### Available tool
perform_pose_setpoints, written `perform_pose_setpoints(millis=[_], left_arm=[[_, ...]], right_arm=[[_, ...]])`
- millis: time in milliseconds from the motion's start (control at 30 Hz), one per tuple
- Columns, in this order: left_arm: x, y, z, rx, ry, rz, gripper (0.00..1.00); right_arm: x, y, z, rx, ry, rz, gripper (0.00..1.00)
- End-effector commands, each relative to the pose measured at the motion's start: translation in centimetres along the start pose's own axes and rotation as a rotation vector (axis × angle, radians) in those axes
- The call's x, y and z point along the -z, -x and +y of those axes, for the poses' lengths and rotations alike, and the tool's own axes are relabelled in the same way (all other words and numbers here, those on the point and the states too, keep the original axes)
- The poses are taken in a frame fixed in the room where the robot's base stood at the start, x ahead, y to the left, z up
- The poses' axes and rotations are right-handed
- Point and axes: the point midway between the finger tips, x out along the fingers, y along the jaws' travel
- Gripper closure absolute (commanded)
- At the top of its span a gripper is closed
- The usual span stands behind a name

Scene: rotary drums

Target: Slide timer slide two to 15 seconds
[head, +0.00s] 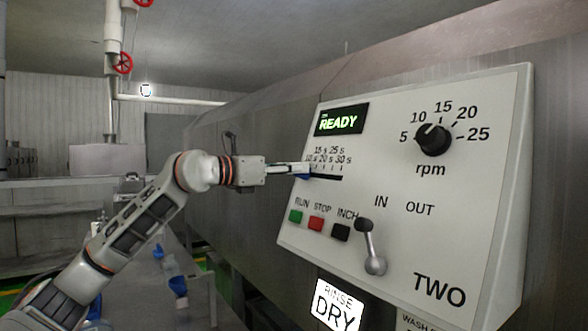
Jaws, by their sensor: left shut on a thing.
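The control panel marked TWO (462,225) fills the right half of the head view. Its timer slide has a dark slot (328,178) below a scale with marks from 10 s to 30 s. My left gripper (303,170) reaches in from the left and is shut at the slot's left end, near the 10 s mark. A small blue part, apparently the slide's knob (303,177), shows at the fingertips and is mostly hidden by them. Its exact setting cannot be read. My right gripper is not in view.
The panel also carries a READY display (340,121), an rpm dial (433,139), green, red and black buttons (316,224), and an IN/OUT lever (370,247). A RINSE DRY sign (337,306) sits below.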

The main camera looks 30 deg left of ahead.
Motion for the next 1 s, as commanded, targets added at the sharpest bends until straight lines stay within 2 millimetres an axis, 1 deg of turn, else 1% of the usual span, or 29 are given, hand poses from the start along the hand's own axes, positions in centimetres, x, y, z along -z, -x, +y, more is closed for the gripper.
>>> perform_pose_setpoints(millis=[100,400,433,467,500,833,933,1000], left_arm=[[0.1,-0.1,-0.8,0.003,0.0,0.003,1.0],[0.1,0.0,-0.9,0.002,0.0,0.002,1.0],[0.1,0.0,-0.9,0.002,0.0,0.002,0.84],[0.1,0.0,-0.9,0.001,0.0,0.002,0.77],[0.1,0.0,-0.9,0.001,0.0,0.002,0.72],[0.1,0.1,-0.8,0.001,0.0,0.002,0.72],[0.1,0.7,-0.7,-0.001,-0.001,0.001,0.72],[0.1,1.5,-0.7,-0.002,-0.002,0.001,0.72]], right_arm=[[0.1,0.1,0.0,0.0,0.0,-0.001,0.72],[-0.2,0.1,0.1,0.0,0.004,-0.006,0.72],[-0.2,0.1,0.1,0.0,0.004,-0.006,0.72],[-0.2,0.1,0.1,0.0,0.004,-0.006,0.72],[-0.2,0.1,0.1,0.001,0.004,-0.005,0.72],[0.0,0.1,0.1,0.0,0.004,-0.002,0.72],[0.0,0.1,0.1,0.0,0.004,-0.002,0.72],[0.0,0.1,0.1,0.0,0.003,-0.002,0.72]])
